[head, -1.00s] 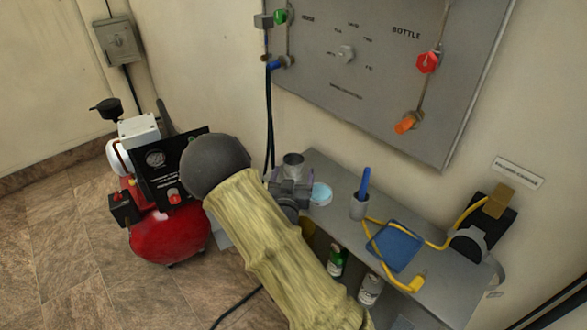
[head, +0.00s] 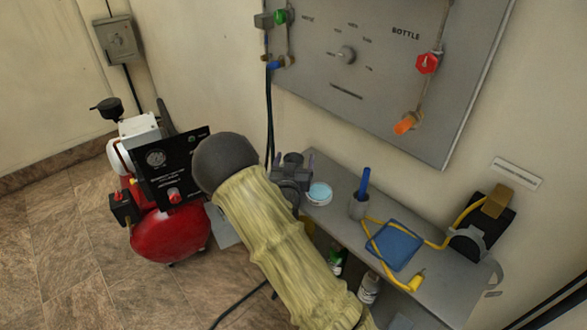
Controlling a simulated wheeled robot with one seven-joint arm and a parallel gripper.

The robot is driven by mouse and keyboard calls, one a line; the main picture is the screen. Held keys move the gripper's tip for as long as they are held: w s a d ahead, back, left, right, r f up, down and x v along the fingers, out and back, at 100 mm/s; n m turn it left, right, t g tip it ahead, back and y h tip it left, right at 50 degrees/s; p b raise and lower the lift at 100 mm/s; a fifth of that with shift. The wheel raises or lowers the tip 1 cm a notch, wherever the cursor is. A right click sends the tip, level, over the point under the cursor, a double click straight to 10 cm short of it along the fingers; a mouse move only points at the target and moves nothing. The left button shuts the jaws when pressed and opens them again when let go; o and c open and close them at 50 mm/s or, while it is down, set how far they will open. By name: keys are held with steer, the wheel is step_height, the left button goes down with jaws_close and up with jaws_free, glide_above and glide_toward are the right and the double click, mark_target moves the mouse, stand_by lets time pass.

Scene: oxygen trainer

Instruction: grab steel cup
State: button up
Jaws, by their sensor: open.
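A small steel cup (head: 293,158) shows at the left end of the grey shelf, mostly hidden by my gripper (head: 294,166). My gripper is open, with its fingers at either side of the cup's visible upper part. I cannot tell whether they touch it. My arm covers the area below and to the left. A second grey cup (head: 358,208) stands further right on the shelf with a blue-handled item (head: 364,182) in it.
A round light-blue tin (head: 319,192) sits just right of my gripper. The shelf (head: 445,290) also holds a blue pad (head: 395,247) and a yellow hose (head: 437,243). A wall panel (head: 340,90) rises behind. A red compressor (head: 168,236) stands at left.

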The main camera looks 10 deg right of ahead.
steer(key=shift+c, duration=0.3)
steer(key=c, duration=1)
steer(key=shift+s+a+r, duration=0.1)
steer(key=shift+a+r, duration=0.25)
steer(key=shift+r, duration=0.1)
step_height(320, 180, up, 7)
steer(key=s+a, duration=0.3)
steer(key=a, duration=0.6)
steer(key=s+a, duration=0.3)
steer(key=a, duration=0.6)
steer(key=shift+a+f, duration=0.2)
steer(key=shift+f, duration=0.2)
steer(key=shift+d, duration=0.1)
